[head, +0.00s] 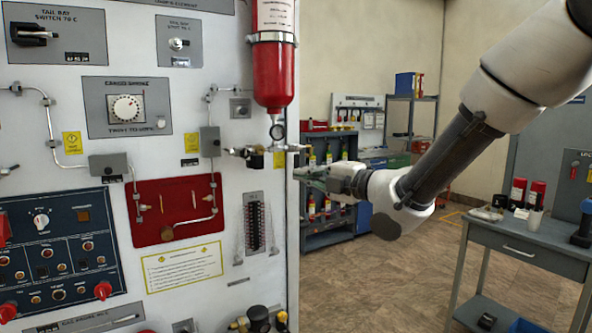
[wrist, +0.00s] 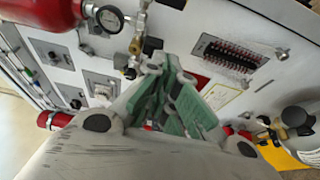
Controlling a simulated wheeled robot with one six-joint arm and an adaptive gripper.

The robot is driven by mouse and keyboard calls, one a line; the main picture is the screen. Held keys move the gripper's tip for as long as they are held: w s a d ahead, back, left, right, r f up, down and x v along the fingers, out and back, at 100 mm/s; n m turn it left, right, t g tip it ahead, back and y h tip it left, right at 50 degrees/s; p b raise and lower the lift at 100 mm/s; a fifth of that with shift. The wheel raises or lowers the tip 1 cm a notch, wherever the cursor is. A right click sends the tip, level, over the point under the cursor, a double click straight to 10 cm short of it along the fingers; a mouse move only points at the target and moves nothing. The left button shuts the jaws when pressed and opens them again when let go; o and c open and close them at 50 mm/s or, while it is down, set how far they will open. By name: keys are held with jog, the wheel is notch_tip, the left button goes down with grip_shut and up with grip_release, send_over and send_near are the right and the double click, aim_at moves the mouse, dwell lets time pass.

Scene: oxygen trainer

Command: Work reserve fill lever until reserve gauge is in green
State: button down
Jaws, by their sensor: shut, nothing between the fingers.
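I cannot identify the reserve fill lever for certain. A small round gauge (head: 278,131) hangs under the red cylinder (head: 273,75) on the white panel; it also shows in the wrist view (wrist: 110,19). Its face is too small to read, and I cannot tell whether it is the reserve gauge. A brass valve fitting (head: 254,156) sits below it, also in the wrist view (wrist: 133,65). My gripper (head: 302,172) is at the panel's right edge, just below and right of the fitting. Its green-padded fingers (wrist: 163,68) are shut and empty; contact with the fitting cannot be told.
The panel carries a red plate (head: 176,210) with pipes, a blue switch panel (head: 58,255) and a black connector strip (head: 255,225). More gauges and brass valves (head: 258,318) stand at its lower right. A grey workbench (head: 530,248) is at right; floor between is clear.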

aim_at(297, 157)
jog(key=x, duration=0.9)
jog(key=shift+w+a, duration=0.15)
jog(key=shift+a, duration=0.1)
jog(key=shift+w+d, duration=0.6)
jog(key=shift+d, duration=0.2)
jog(key=shift+w+d, duration=0.55)
jog(key=shift+d, duration=0.25)
jog(key=shift+w+d+f+n, duration=0.15)
jog(key=shift+d+n, duration=0.05)
jog(key=shift+n, duration=0.3)
jog(key=n, duration=0.1)
jog(key=w+d+n+h, duration=0.1)
jog(key=d+n, duration=0.1)
jog(key=n, duration=0.1)
jog(key=shift+w+f+g+h, duration=0.2)
jog(key=shift+f+g+h, duration=0.1)
jog(key=shift+h, duration=0.1)
jog(key=shift+d, duration=0.1)
jog(key=shift+w, duration=0.1)
